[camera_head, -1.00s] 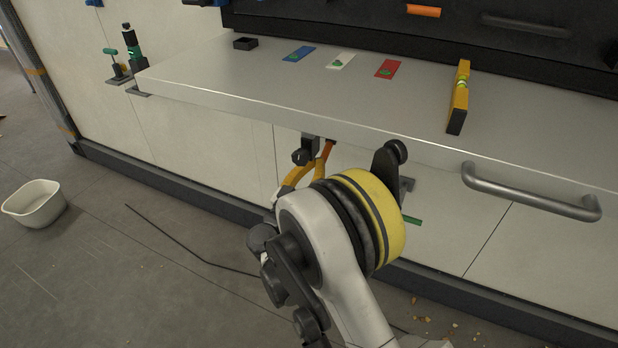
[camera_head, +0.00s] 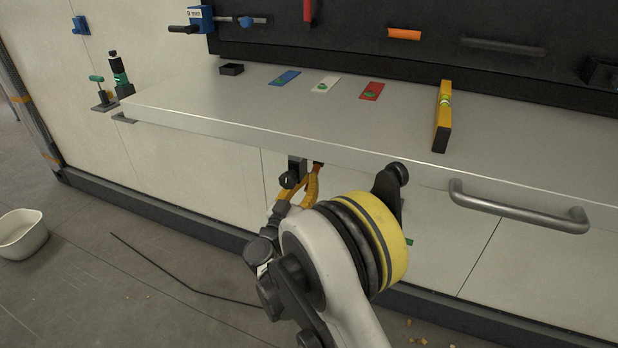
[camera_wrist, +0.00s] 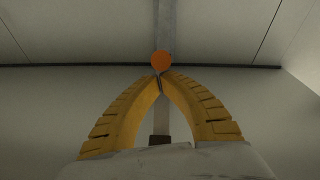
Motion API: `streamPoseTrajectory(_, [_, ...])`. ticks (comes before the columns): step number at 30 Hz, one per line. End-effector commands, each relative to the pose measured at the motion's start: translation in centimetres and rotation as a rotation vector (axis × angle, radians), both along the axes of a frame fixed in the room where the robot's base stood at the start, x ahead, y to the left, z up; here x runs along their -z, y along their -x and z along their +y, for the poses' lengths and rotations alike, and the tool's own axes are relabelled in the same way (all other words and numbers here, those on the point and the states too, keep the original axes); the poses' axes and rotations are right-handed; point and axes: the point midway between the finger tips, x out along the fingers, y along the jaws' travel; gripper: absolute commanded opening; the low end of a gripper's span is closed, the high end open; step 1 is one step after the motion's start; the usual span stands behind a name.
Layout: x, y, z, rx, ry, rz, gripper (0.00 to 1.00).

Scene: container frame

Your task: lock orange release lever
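The orange release lever shows in the wrist view as a round orange end (camera_wrist: 161,61), right at my fingertips. In the head view my gripper (camera_head: 314,178) points up beneath the table's front edge, beside a black bracket (camera_head: 293,172).
A grey handle (camera_head: 520,212) sticks out from the table front at the right. A yellow spirit level (camera_head: 443,117) and blue, white and red cards lie on the table. A white bowl (camera_head: 22,236) stands on the floor at left. The floor in front is mostly clear.

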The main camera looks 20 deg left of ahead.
Motion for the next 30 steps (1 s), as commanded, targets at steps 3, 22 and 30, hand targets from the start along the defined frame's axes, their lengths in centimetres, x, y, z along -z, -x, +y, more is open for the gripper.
streamPoseTrajectory(3, [0.1,0.0,0.0,0.0,0.0,0.0,0.0])
streamPoseTrajectory(22, [1.2,-0.1,0.0,0.0,0.0,0.0,0.0])
streamPoseTrajectory(30, [2.4,-0.4,-0.1,0.001,0.0,0.001,0.0])
